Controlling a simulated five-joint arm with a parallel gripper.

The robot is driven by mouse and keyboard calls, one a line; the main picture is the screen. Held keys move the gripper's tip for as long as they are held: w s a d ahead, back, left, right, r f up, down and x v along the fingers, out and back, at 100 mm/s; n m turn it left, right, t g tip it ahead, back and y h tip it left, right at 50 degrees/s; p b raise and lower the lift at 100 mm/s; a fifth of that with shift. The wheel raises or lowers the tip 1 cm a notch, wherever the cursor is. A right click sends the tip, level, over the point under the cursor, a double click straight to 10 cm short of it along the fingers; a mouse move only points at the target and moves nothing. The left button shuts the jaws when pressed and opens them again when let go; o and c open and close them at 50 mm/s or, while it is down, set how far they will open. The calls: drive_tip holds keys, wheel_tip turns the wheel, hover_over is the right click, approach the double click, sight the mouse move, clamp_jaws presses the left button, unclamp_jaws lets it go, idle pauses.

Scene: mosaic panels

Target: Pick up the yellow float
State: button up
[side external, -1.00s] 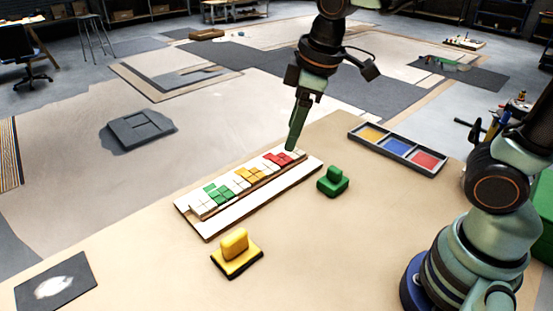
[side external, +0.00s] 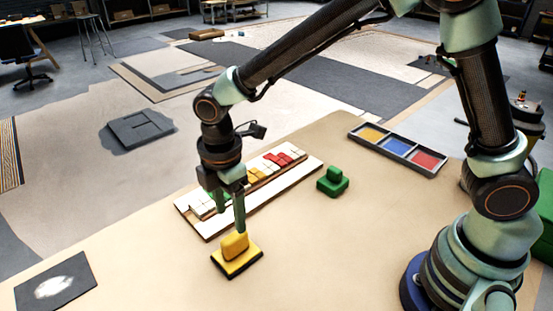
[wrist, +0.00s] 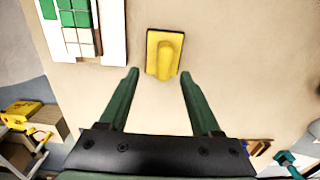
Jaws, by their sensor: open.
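The yellow float (side external: 236,255) lies flat on the table with its yellow handle upward, near the front of the side view. In the wrist view the yellow float (wrist: 165,54) is just beyond the fingertips, near the middle between them. My gripper (side external: 230,230) points down above the float, its fingers apart and empty. In the wrist view my gripper (wrist: 158,75) shows two green fingers spread wide. From the side, one finger appears close to the handle; I cannot tell whether it touches.
A mosaic panel (side external: 208,229) with white, green, yellow and red tiles lies behind the float. A green float (side external: 332,181) is to its right. A tray (side external: 397,150) with yellow, blue and red compartments is at the back right.

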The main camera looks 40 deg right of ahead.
sight(234, 235)
drive_tip(key=f, duration=0.5)
drive_tip(key=shift+s+a+f, duration=0.15)
drive_tip(key=shift+s+f, duration=0.1)
drive_tip(key=shift+s, duration=0.15)
drive_tip(key=shift+f, duration=0.6)
clamp_jaws()
